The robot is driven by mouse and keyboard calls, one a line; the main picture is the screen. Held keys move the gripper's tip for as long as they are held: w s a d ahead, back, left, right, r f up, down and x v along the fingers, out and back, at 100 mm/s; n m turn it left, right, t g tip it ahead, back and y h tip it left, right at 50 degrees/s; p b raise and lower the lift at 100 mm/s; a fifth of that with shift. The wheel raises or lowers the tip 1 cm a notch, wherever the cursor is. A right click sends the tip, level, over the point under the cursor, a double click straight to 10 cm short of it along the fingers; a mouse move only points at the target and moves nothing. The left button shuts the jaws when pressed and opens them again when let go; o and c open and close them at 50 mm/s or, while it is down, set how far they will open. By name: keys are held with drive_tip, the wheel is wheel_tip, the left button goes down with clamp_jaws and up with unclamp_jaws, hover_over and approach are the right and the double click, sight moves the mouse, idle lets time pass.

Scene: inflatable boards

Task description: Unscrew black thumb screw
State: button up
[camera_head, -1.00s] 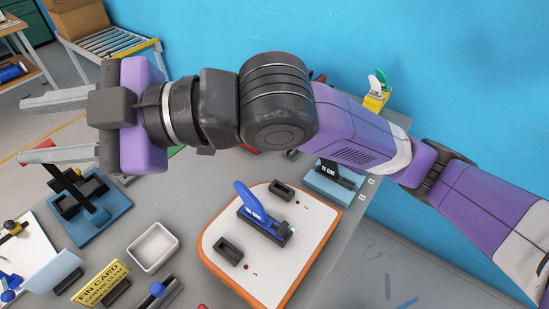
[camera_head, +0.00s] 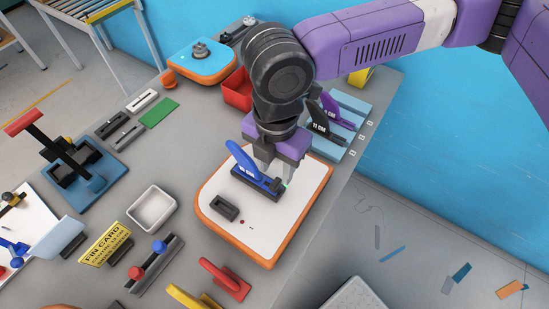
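A blue fin (camera_head: 241,157) stands in a dark base (camera_head: 250,186) on a white board with an orange edge (camera_head: 232,232). My gripper (camera_head: 275,174) points down at the right end of this base, close behind the fin. Its fingers are partly hidden by the fin and overlap each other, so I cannot tell how far apart they are or whether they touch anything. A small green spot shows beside the fingertips at the base's end. The black thumb screw cannot be made out clearly; that end of the base is mostly covered by my gripper.
A second dark fin box (camera_head: 225,207) is on the board's left part. Black and purple fins (camera_head: 334,110) stand in light-blue holders behind right. A red bin (camera_head: 237,91) stands behind.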

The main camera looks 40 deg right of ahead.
sight(276, 183)
drive_tip(key=shift+f, duration=2.8)
clamp_jaws()
drive_tip(key=n+p, duration=0.1)
drive_tip(key=n, duration=0.1)
drive_tip(key=shift+r+n, duration=0.1)
drive_tip(key=shift+n, duration=0.6)
drive_tip(key=shift+n+p, duration=0.4)
drive_tip(key=shift+n, duration=1.4)
